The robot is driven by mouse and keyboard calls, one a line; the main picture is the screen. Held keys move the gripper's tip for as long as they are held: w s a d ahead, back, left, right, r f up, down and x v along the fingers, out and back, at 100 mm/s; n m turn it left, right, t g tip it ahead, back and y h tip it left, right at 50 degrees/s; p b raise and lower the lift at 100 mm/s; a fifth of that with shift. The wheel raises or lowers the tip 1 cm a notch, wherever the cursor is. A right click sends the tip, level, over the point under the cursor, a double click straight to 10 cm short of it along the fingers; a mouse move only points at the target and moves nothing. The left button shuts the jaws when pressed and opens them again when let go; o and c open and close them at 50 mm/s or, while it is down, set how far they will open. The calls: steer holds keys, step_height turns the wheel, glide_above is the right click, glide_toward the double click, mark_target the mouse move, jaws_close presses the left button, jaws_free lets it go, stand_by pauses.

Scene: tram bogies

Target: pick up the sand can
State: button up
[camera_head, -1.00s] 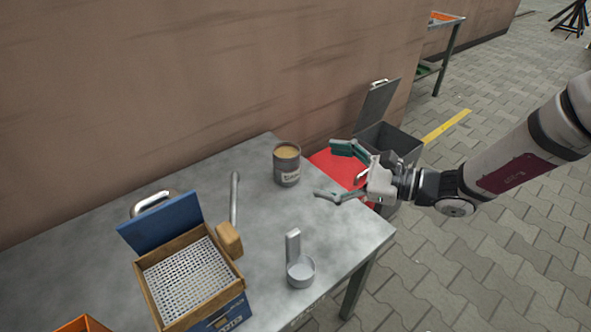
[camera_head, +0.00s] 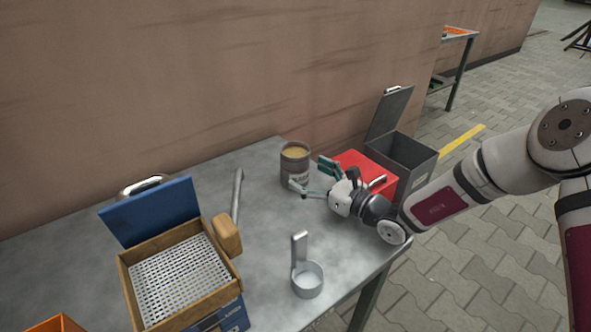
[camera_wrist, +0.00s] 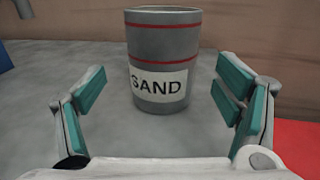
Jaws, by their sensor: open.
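The sand can (camera_head: 295,163) is a grey open-topped can with tan sand inside, standing upright near the back right of the metal table. In the wrist view the can (camera_wrist: 163,50) shows red bands and a white label reading SAND. My gripper (camera_head: 309,179) is open just in front and to the right of the can. In the wrist view the green-padded fingers of my gripper (camera_wrist: 162,95) stand wide apart, one on each side of the can's width. The can is ahead of the fingertips, and nothing is between the pads.
A scoop (camera_head: 307,279) stands near the table's (camera_head: 265,235) front edge. A red object (camera_head: 368,165) and grey bin (camera_head: 410,160) are right.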

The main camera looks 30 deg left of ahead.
mark_target(294, 165)
steer(key=shift+w+a+r+b, duration=0.1)
steer(key=shift+w+a+b, duration=0.25)
steer(key=shift+a, duration=0.6)
steer(key=shift+w+a+f+b, duration=0.1)
steer(key=shift+a+b, duration=0.35)
steer(key=shift+a, duration=0.45)
steer(key=shift+w+a+r+b, duration=0.1)
steer(key=shift+w+a+b, duration=0.25)
steer(key=shift+a, duration=0.6)
steer(key=shift+s, duration=0.15)
steer(key=c, duration=1.3)
